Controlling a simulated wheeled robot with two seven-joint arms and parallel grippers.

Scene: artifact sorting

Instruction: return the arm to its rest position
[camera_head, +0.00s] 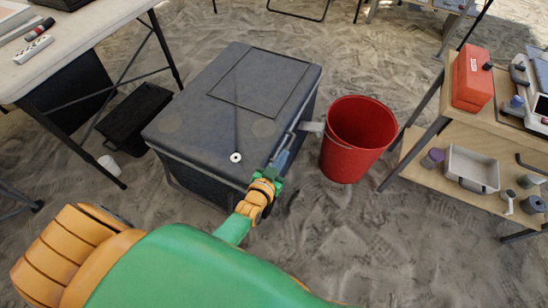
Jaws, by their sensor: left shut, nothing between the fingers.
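My left arm, green and orange, reaches in from the lower left of the head view. Its gripper (284,160) is shut and empty, over the front right edge of a dark grey chest (205,105) with a closed lid. I cannot tell whether the gripper touches the chest. A small white ring-shaped item (236,157) lies on the lid near its front edge, to the left of the gripper. My right gripper is not in view.
A red bucket (350,165) stands on the sandy ground right of the chest. A white table (75,40) is at upper left, with a black crate (135,118) below it. A wooden shelf (420,155) at right holds a red box (471,78) and a grey tray (472,170).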

